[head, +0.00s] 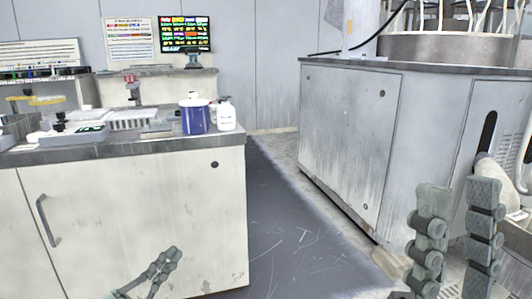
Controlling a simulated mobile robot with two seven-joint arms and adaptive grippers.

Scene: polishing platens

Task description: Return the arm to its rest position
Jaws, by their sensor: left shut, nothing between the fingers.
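My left gripper (170,256) shows low in the head view, in front of the white cabinet (120,215). Its fingers lie together and hold nothing. My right gripper (457,196) stands at the lower right with its two fingers upright and well apart. I see nothing between them. It is in front of the grey machine housing (345,140). Most of both arms is out of the frame.
The cabinet's worktop (190,146) carries a blue container (195,118), a white bottle (226,115) and a white rack (131,119). A handle (46,220) sticks out of the cabinet front. A dark floor strip (285,230) between cabinet and machine is clear.

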